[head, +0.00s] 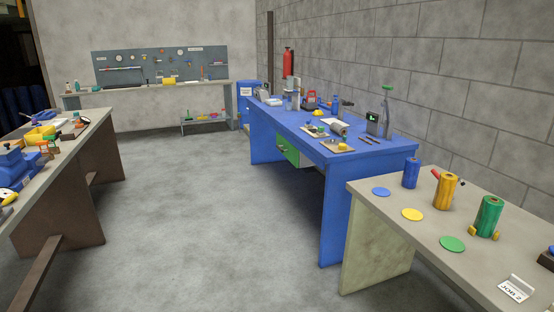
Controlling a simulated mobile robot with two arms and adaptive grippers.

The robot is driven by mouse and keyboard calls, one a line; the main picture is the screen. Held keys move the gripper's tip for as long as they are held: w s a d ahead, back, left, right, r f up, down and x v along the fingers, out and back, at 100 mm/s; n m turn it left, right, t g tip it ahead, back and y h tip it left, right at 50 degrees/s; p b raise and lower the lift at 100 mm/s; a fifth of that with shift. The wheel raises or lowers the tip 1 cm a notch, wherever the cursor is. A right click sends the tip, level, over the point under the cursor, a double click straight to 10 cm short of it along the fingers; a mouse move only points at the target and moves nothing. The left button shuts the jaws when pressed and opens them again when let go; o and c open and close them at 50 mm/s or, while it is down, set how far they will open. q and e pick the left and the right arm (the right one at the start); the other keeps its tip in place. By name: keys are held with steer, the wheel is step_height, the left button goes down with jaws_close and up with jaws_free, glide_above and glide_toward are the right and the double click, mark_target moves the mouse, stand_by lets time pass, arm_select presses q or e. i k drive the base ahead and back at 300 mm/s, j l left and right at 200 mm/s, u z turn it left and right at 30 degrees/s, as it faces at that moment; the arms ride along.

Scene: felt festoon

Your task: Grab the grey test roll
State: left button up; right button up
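A small grey roll-like thing (339,128) lies on the blue workbench (372,157), beside a pale sheet. It looks like the grey test roll, but it is too small to be sure. No other grey roll stands out. On the near right table (385,222) stand a blue roll (411,173), a yellow roll (445,191) and a green roll (487,216), all upright. Neither of my grippers shows in the head view.
Blue, yellow (412,214) and green flat discs lie before the rolls, with a "JOB 2" card (515,289) nearer. A cluttered bench (88,130) stands left. A pegboard bench (150,93) is at the back. The grey floor (200,220) between the benches is clear.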

mark_target(340, 130)
steer(key=i, duration=2.1)
steer(key=i+j+z, duration=0.2)
steer(key=i+z, duration=0.15)
steer(key=i, duration=0.3)
steer(key=i+j+z, duration=0.35)
steer(key=i, duration=0.3)
steer(key=i+j+z, duration=0.35)
steer(key=i+j, duration=0.25)
